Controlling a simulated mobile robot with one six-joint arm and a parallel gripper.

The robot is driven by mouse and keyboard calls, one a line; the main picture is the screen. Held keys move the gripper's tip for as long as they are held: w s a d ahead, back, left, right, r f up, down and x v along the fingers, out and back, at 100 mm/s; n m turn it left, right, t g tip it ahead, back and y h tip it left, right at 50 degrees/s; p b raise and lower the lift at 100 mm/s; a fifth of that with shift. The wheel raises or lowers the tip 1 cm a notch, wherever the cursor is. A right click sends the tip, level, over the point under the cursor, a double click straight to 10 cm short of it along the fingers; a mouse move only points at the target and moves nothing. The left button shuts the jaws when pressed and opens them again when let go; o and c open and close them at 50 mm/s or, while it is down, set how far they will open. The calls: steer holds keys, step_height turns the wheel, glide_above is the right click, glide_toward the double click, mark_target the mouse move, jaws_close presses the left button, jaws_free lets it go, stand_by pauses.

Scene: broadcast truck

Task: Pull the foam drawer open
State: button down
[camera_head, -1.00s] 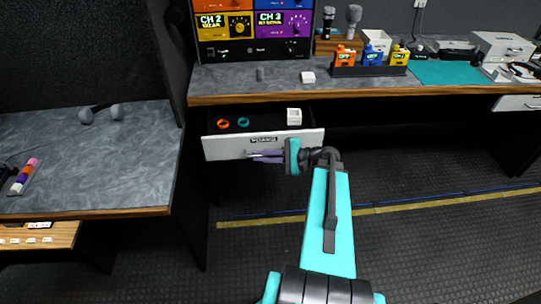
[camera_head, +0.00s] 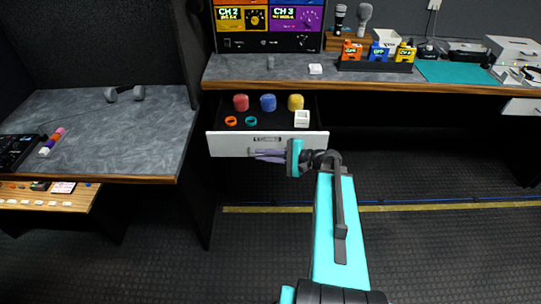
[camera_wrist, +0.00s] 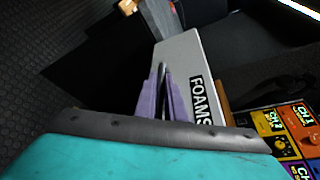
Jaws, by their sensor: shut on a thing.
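The foam drawer (camera_head: 226,145) is a white-fronted drawer under the desk, and it stands well open. Its label reads "FOAMS" in the wrist view (camera_wrist: 200,101). Inside it are a red foam (camera_head: 241,102), a blue foam (camera_head: 268,102) and a yellow foam (camera_head: 295,102), with an orange ring (camera_head: 231,121), a teal ring (camera_head: 251,121) and a white box (camera_head: 302,119). My gripper (camera_head: 258,156) is at the drawer front with its purple fingers shut on the handle. The handle itself is mostly hidden by the fingers; they also show in the wrist view (camera_wrist: 162,95).
The desk (camera_head: 430,82) overhangs the drawer and holds several small coloured units (camera_head: 378,54) and microphones. A side desk (camera_head: 110,135) with a headset (camera_head: 125,94) stands at left. The floor (camera_head: 430,245) before the drawer is clear.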

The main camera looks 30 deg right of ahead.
steer(key=shift+r, duration=0.1)
steer(key=c, duration=2.1)
jaws_free()
steer(key=shift+d, duration=0.1)
steer(key=shift+v, duration=0.8)
steer(key=b+v, duration=0.1)
steer(key=v, duration=1.1)
steer(key=shift+b, duration=0.3)
